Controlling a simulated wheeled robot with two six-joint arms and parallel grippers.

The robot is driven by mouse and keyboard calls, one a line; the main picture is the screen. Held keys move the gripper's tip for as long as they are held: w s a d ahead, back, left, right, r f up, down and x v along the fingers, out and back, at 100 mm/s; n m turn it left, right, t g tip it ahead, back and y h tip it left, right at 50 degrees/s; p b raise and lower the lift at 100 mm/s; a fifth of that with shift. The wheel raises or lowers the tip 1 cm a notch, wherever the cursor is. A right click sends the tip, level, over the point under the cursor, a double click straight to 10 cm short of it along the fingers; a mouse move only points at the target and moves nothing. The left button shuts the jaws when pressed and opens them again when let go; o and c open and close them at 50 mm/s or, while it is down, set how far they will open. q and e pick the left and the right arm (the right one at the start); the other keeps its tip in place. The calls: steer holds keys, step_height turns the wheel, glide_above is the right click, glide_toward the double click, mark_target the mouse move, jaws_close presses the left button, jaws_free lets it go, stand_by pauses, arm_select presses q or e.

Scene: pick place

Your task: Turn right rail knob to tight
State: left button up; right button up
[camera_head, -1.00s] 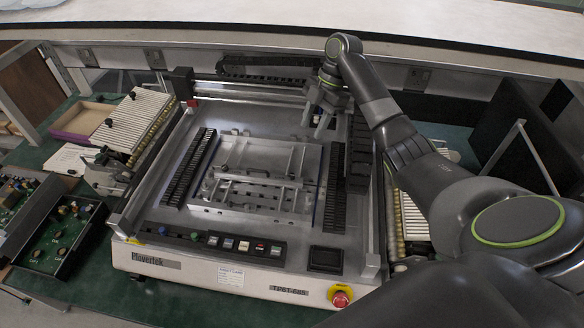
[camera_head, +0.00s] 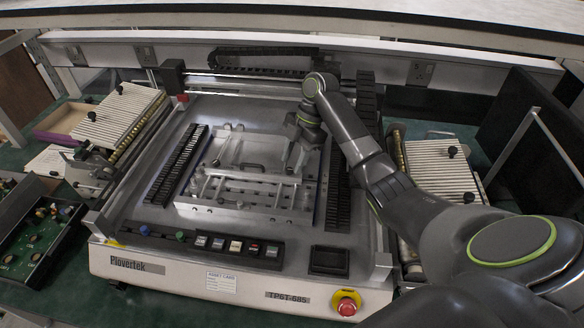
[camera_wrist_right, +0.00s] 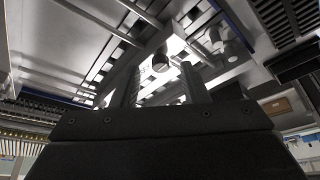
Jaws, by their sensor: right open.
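In the right wrist view my gripper's two dark fingers (camera_wrist_right: 161,80) are apart. A small round knob (camera_wrist_right: 160,63) shows between and beyond them; I see no contact. Whether it is the right rail's knob or is tight cannot be told. In the head view the gripper hides the spot under it. My left gripper is not in view.
The machine's front edge carries a row of buttons (camera_head: 236,246) and a red emergency stop (camera_head: 347,306). Black slotted strips (camera_head: 180,165) flank the fixture. A ribbed unit (camera_head: 455,168) stands at the right, and a tray of circuit boards (camera_head: 42,240) lies at the left.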

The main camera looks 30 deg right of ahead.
steer(key=shift+s+a+f, duration=0.1)
steer(key=shift+a+f, duration=0.2)
steer(key=shift+f, duration=0.35)
steer(key=shift+c, duration=0.3)
jaws_close()
